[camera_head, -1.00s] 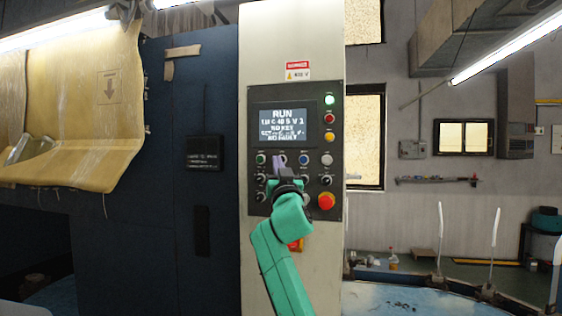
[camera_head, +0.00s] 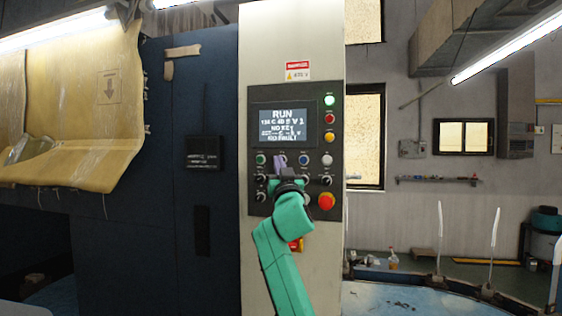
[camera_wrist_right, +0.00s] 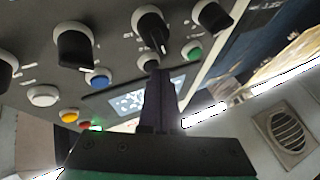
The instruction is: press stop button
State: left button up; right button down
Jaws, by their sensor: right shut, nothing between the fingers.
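The dark control panel (camera_head: 336,172) on the pale column carries a row of push buttons: a green one (camera_head: 261,159), a blue one (camera_head: 304,159) and a white one (camera_head: 327,159). The labels are too small to read, so I cannot tell which is stop. My right gripper (camera_head: 279,159) is shut and empty, its tips before the spot between green and blue. In the right wrist view its fingers (camera_wrist_right: 159,78) point at a pale button (camera_wrist_right: 148,62) between green (camera_wrist_right: 191,53) and blue (camera_wrist_right: 98,82). Contact cannot be told. My left gripper is out of view.
The screen (camera_head: 284,124) reads RUN. A large red mushroom button (camera_head: 326,201) sits right of my gripper. Black knobs (camera_wrist_right: 75,50) stand out from the panel close to the fingers. A green lamp (camera_head: 329,100) is lit.

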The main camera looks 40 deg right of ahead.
jog(key=shift+w+d, duration=0.1)
jog(key=shift+d, duration=0.05)
dwell(0.6)
jog(key=shift+s+a+f+b, duration=0.1)
jog(key=shift+s+a+b, duration=0.2)
jog(key=shift+s+a, duration=0.25)
jog(key=shift+a, duration=0.15)
jog(key=shift+s+a+b, duration=0.4)
jog(key=shift+s+a, duration=0.25)
jog(key=shift+a, duration=0.35)
jog(key=shift+s+a+b, duration=0.35)
jog(key=shift+s+a, duration=0.3)
jog(key=shift+a, duration=0.35)
